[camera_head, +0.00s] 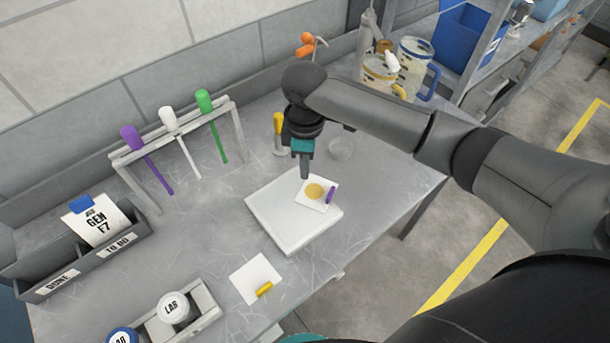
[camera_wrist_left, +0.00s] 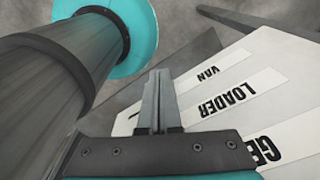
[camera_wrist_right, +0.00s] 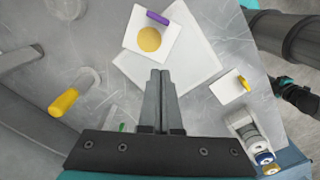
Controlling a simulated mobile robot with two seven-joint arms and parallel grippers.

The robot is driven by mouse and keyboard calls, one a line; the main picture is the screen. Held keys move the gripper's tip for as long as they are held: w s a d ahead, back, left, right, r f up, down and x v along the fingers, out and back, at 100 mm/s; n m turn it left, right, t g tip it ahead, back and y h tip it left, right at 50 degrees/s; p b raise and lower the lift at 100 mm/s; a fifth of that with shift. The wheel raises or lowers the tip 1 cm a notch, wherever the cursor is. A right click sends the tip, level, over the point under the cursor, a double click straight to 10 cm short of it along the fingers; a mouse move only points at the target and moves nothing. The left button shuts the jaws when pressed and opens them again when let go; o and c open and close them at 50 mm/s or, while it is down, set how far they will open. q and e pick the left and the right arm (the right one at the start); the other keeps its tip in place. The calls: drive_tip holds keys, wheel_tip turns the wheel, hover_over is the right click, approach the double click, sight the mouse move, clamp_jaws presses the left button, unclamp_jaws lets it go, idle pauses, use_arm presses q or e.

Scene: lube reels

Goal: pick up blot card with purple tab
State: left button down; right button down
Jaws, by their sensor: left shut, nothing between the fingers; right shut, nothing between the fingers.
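The blot card with the purple tab (camera_head: 314,193) lies on a white square pad (camera_head: 290,232) on the metal bench. It has a yellow-brown round blot, and the purple tab is on its right edge. It also shows at the top of the right wrist view (camera_wrist_right: 152,37). My right gripper (camera_head: 304,176) is shut and empty, pointing down just behind the card and apart from it. My left gripper (camera_wrist_left: 158,85) shows shut and empty in the left wrist view, with white labelled strips beyond it. In the head view the left gripper is not visible.
A white card with a yellow tab (camera_head: 256,279) lies in front of the pad. A rack (camera_head: 175,135) holds purple, white and green sticks. A grey bin (camera_head: 75,262) and a tray of jars (camera_head: 178,318) stand left. Jugs (camera_head: 412,65) stand at the back.

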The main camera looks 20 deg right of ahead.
drive_tip(key=c, duration=1.5)
unclamp_jaws()
drive_tip(key=shift+r, duration=0.35)
drive_tip(key=shift+o, duration=0.9)
drive_tip(key=shift+d+r+n, duration=0.15)
drive_tip(key=shift+d+n, duration=0.15)
drive_tip(key=shift+o, duration=0.8)
drive_tip(key=shift+d+r+n+b, duration=0.2)
drive_tip(key=shift+d+n+b, duration=0.1)
drive_tip(key=shift+n+b, duration=0.25)
drive_tip(key=o, duration=0.3)
drive_tip(key=d+r+n+b, duration=0.1)
drive_tip(key=n, duration=0.2)
drive_tip(key=d+r+n+b, duration=0.1)
drive_tip(key=n, duration=0.2)
drive_tip(key=d+r+n+b, duration=0.1)
drive_tip(key=d+n, duration=0.1)
drive_tip(key=n, duration=0.1)
drive_tip(key=shift+s, duration=0.25)
drive_tip(key=n+b, duration=0.2)
drive_tip(key=n, duration=0.2)
hover_over(332, 191)
drive_tip(key=shift+m, duration=0.25)
drive_tip(key=f, duration=0.8)
drive_tip(key=shift+w+d+f, duration=0.1)
drive_tip(key=shift+w+f, duration=0.15)
drive_tip(key=shift+f, duration=0.15)
drive_tip(key=shift+s+f, duration=0.2)
drive_tip(key=shift+f, duration=2.5)
